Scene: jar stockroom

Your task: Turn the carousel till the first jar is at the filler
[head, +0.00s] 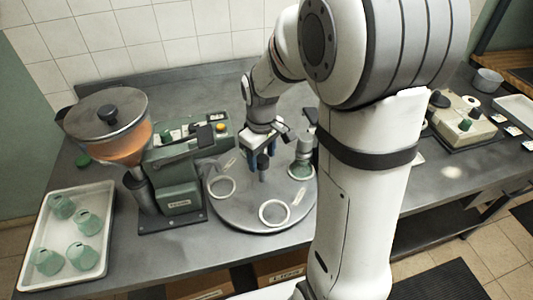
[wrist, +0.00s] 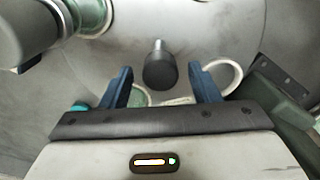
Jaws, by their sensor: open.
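The carousel (head: 245,212) is a round grey turntable with white ring seats. A dark central knob (wrist: 160,72) stands on it. My gripper (head: 262,160) is over the carousel with its blue fingers apart. In the wrist view the knob shows just beyond the gap between the fingers (wrist: 163,87), apparently untouched. A greenish jar (head: 301,170) sits in the right seat, under a grey head. Ring seats at the left (head: 222,187) and front (head: 274,212) look empty. Something greenish shows beside the left finger in the wrist view. The green filler (head: 178,180) with an orange-filled hopper stands left.
A white tray (head: 102,196) with several green jars (head: 84,222) lies at the far left. A control box (head: 212,133) is behind the carousel. A beige device (head: 466,122) stands at the right. The bench in front of the filler is clear.

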